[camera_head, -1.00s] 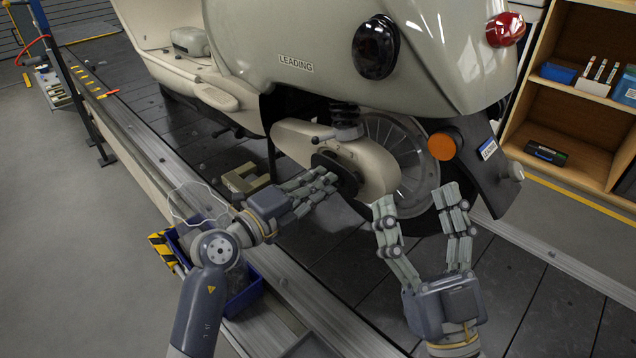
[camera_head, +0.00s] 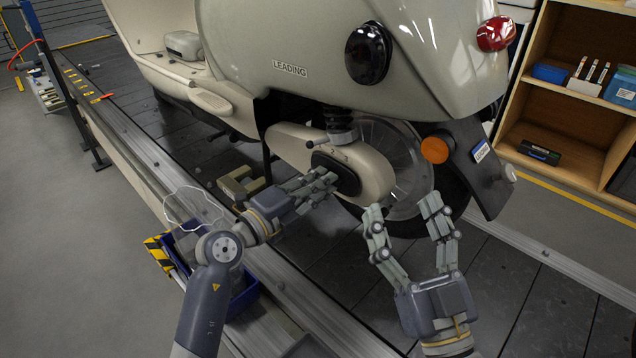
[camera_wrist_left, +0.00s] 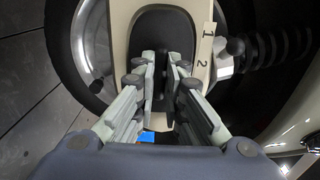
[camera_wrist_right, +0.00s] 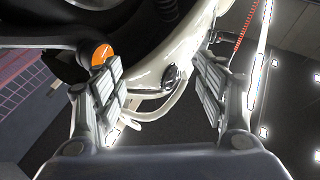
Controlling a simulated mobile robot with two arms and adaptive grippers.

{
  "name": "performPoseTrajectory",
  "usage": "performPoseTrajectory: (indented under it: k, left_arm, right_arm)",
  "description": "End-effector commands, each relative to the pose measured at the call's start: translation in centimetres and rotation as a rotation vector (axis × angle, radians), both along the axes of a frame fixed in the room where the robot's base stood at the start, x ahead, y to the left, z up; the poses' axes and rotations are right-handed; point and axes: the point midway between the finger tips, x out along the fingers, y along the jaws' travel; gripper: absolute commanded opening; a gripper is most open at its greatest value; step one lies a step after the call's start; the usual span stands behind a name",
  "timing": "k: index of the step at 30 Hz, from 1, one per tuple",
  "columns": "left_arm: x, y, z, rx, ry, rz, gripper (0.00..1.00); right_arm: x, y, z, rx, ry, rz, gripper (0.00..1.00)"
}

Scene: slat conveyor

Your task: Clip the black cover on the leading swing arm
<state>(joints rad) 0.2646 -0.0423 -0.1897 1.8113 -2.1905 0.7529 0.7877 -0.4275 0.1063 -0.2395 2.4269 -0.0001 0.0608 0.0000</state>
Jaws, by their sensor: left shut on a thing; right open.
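The grey scooter body (camera_head: 270,40) carries a label reading LEADING. Below it is the cream swing arm (camera_head: 375,178), with the wheel (camera_head: 405,150) behind it. The black cover (camera_head: 349,178) lies against the side face of the swing arm; whether it is clipped cannot be told. My left gripper (camera_head: 330,178) is shut on the cover. In the left wrist view the fingers pinch a dark part in front of the black cover (camera_wrist_left: 163,30), beside a strip marked 1 and 2 (camera_wrist_left: 203,52). My right gripper (camera_head: 403,205) is open and empty, in front of the wheel.
A blue bin (camera_head: 243,299) sits below my left arm by the conveyor rail (camera_head: 335,325). A tan bracket-like piece (camera_head: 232,187) lies on the slats. An orange reflector (camera_head: 435,150) is above my right gripper. A wooden shelf (camera_head: 575,98) stands at right. The front right slats are clear.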

Motion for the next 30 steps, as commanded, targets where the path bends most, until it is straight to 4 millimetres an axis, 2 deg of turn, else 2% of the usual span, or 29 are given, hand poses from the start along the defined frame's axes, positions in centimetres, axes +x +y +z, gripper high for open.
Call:
performPoseTrajectory:
  k: [9, 30]
  left_arm:
    - [0.30, -0.35, 0.01, 0.000, 0.000, -0.001, 0.00]
    - [0.34, -0.38, 0.01, 0.000, 0.000, -0.001, 0.00]
  right_arm:
    - [0.42, -0.07, -0.75, -0.014, 0.044, -0.004, 0.66]
    - [0.48, -0.05, -0.96, -0.016, 0.055, -0.004, 0.66]
